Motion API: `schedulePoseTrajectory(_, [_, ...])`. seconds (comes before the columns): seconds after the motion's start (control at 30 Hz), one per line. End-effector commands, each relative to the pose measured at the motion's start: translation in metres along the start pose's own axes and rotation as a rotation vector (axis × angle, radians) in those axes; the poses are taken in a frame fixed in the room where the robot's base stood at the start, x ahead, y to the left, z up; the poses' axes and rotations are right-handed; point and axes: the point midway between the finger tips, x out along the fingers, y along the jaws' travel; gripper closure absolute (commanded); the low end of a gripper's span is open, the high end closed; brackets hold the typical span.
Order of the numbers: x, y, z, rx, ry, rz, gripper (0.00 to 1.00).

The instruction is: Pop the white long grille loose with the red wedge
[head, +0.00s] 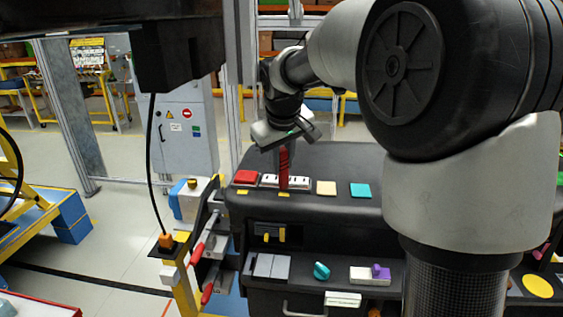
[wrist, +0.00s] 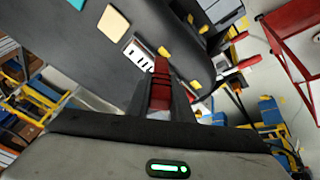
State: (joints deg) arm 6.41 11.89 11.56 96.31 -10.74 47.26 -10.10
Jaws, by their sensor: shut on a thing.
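My gripper (head: 285,146) is shut on the red wedge (head: 283,170) and points down over the dark dashboard top. The wedge hangs upright, its lower end in front of the white long grille (head: 269,181). The grille is a white slotted strip on the dashboard, with its middle right part hidden behind the wedge in the head view. In the wrist view the wedge (wrist: 160,82) reaches out between the fingers, and the grille (wrist: 138,58) shows beside its tip. I cannot tell whether the tip touches the grille.
A red square piece (head: 246,177) is left of the grille; a cream square (head: 326,188) and a teal square (head: 360,190) are to the right. A small yellow tab (head: 284,194) is at the grille's front. Red-handled tools (head: 208,293) hang at the module's left side.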

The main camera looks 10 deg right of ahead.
Motion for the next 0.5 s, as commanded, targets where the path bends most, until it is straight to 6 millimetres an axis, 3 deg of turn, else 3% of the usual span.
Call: schedulePoseTrajectory(0.5, [-0.041,0.009,-0.018,0.000,0.006,0.002,1.00])
